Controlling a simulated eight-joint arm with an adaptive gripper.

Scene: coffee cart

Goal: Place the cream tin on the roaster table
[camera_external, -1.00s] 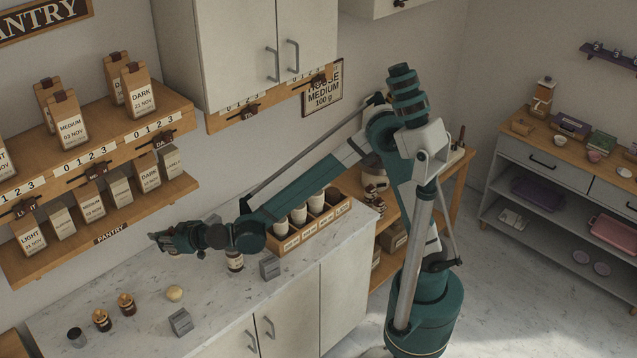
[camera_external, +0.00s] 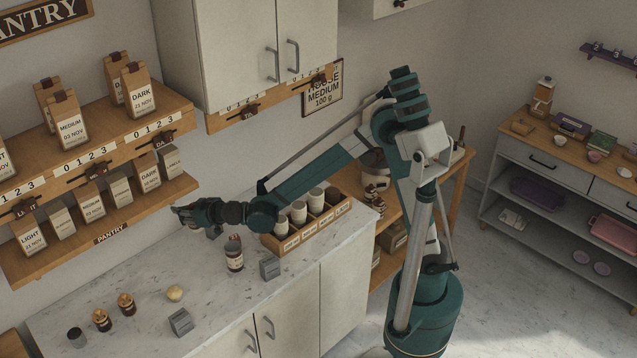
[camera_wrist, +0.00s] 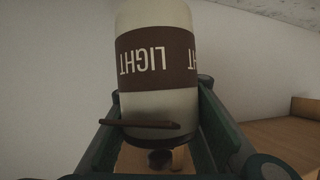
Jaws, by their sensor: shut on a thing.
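The cream tin (camera_wrist: 155,75) has a dark brown band reading LIGHT, upside down in the wrist view. My gripper (camera_wrist: 160,130) is shut on it, with a green finger at each side of its lower part. In the external view my gripper (camera_external: 180,213) is above the counter, in front of the pantry shelves; the tin cannot be made out there. A wooden table (camera_external: 458,170) with a grey round machine stands past the counter's far end, partly hidden by my arm; I cannot tell for certain that it is the roaster table.
The marble counter (camera_external: 130,285) holds a wooden rack (camera_external: 290,243) of cream tins, a dark-labelled jar (camera_external: 234,257), grey blocks (camera_external: 180,322) and small jars (camera_external: 127,303). The pantry shelf (camera_external: 150,200) is close to my gripper. A grey cabinet (camera_external: 520,175) stands at right.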

